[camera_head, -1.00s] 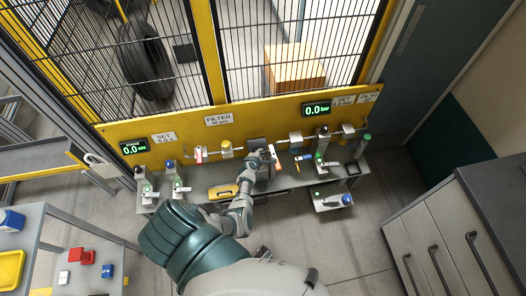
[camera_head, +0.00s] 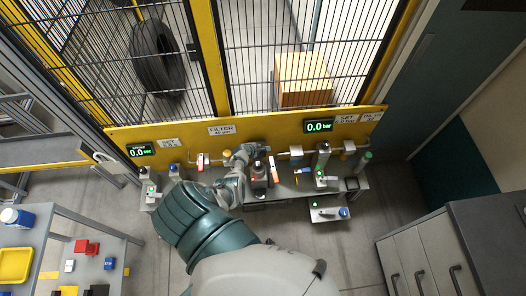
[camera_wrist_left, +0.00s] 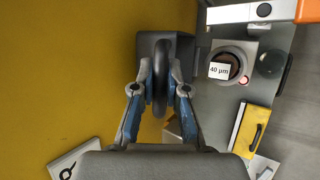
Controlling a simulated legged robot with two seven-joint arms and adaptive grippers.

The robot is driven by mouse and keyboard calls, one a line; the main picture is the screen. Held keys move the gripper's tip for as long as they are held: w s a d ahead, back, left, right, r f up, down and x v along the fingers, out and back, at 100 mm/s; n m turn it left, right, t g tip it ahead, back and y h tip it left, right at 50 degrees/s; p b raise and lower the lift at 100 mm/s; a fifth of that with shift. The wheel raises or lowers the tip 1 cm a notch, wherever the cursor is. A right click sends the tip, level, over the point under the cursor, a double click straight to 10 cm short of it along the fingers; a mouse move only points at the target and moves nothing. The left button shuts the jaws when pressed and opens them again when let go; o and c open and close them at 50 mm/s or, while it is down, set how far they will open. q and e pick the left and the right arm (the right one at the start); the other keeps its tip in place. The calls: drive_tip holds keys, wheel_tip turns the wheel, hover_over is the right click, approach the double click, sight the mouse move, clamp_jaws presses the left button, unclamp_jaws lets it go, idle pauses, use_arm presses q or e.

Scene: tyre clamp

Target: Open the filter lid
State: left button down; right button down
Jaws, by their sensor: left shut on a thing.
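The filter housing (camera_head: 260,172) stands on the grey bench under the FILTER sign (camera_head: 221,130). In the left wrist view it is a grey block (camera_wrist_left: 250,45) with an open round mouth, a "40 µm" label (camera_wrist_left: 220,70) inside and a red light. My left gripper (camera_head: 246,152) is beside it, close to the yellow panel. In the left wrist view my left gripper (camera_wrist_left: 160,92) is shut on a dark rounded part (camera_wrist_left: 160,65), seen edge-on, apparently the filter lid, standing away from the mouth. A dark grey square block lies behind it. My right gripper is not in view.
The yellow panel (camera_head: 180,157) and mesh fence rise behind the bench. An orange-red handle (camera_head: 272,167) is right of the housing, with further valves beyond. A yellow case (camera_wrist_left: 253,130) lies near the housing. A side table (camera_head: 50,235) is left, drawers (camera_head: 430,255) right.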

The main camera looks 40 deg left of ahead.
sight(259, 142)
use_arm(q)
drive_tip(key=shift+a+f, duration=0.15)
drive_tip(key=shift+a, duration=0.35)
drive_tip(key=shift+w+a+b, duration=0.2)
drive_tip(key=shift+a+b, duration=0.05)
drive_tip(key=shift+b, duration=0.1)
drive_tip(key=shift+w+a+b, duration=0.35)
drive_tip(key=shift+w+a, duration=0.05)
drive_tip(key=shift+a, duration=0.05)
drive_tip(key=shift+w+a, duration=0.3)
drive_tip(key=c, duration=1.2)
unclamp_jaws()
drive_tip(key=shift+a, duration=0.1)
drive_tip(key=shift+w, duration=0.1)
